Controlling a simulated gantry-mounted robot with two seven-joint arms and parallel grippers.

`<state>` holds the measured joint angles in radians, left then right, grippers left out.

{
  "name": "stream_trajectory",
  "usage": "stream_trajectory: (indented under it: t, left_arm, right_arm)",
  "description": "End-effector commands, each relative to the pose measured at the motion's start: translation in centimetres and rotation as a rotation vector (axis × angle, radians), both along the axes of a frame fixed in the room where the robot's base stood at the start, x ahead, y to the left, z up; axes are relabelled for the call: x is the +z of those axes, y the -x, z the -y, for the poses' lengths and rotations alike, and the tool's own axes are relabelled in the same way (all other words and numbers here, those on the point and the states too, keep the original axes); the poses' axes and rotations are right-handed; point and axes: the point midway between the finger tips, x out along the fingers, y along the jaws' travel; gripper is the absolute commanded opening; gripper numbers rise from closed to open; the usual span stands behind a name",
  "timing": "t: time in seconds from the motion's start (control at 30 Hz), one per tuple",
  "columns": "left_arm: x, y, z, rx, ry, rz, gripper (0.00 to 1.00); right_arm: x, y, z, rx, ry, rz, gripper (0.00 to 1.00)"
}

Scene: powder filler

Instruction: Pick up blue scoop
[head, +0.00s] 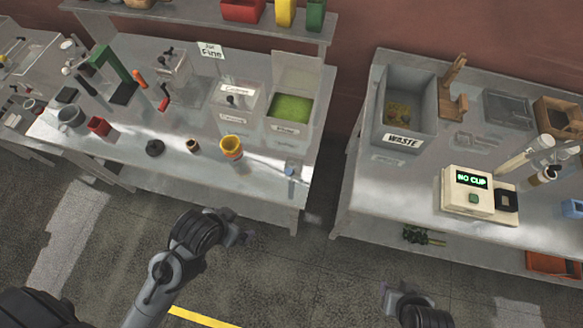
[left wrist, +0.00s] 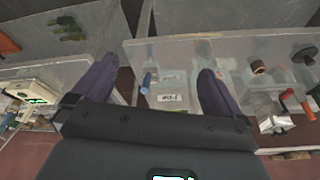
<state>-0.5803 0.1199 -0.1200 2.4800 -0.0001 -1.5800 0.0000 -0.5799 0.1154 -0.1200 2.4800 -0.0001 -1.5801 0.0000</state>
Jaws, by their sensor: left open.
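A small blue item (head: 290,169), which looks like the blue scoop, is at the front right corner of the left table in the head view. It also shows as a blue handle-like shape (left wrist: 146,83) between my fingers in the left wrist view; its full shape is too small to tell. My left gripper (head: 243,236) is in front of the table edge, apart from the item and to its lower left. Its dark purple fingers (left wrist: 157,70) are spread wide with nothing held. My right gripper (head: 388,290) is low at the bottom right, and its fingers are unclear.
The right table holds a waste bin (head: 406,118) and a scale reading "NO CUP" (head: 468,195). A floor gap separates the tables.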

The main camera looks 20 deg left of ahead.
Motion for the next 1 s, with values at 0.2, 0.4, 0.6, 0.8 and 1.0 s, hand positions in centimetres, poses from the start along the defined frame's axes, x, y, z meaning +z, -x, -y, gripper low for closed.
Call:
stream_trajectory:
  t: [0.2,0.4,0.6,0.8,1.0]
  left_arm:
    - [0.00,0.00,0.00,0.000,0.000,0.000,1.00]
    - [0.00,0.00,0.00,0.000,0.000,0.000,1.00]
    - [0.00,-0.01,0.00,0.000,0.000,0.000,0.71]
    - [0.00,-0.01,0.00,0.000,0.000,0.000,0.59]
    - [0.00,-0.03,-0.01,-0.012,-0.005,0.000,0.59]
  right_arm:
    - [0.00,-0.01,-0.02,-0.001,-0.001,0.000,0.43]
    - [0.00,-0.01,-0.01,0.000,0.000,0.000,0.43]
    - [0.00,0.00,0.10,0.003,0.004,0.001,0.43]
    - [-0.02,0.01,0.22,0.006,0.009,0.000,0.43]
    - [-0.02,0.01,0.22,0.006,0.009,0.000,0.43]
